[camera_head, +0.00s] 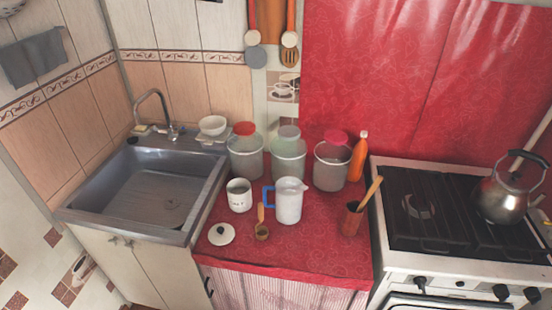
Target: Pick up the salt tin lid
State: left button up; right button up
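A round white lid (215,240) with a dark knob lies flat on the red counter (285,256), near its front left edge beside the sink. It looks like the salt tin lid. A white tin (239,203) with dark lettering stands open just behind it; the lettering is too small to read. Neither of my grippers shows in the head view.
A wooden scoop (261,232) lies right of the lid, with a white jug (289,205) with a blue handle behind it. The sink (150,190) is left, the stove (440,262) right.

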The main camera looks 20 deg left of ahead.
aim_at(222, 233)
jog(key=u, duration=1.25)
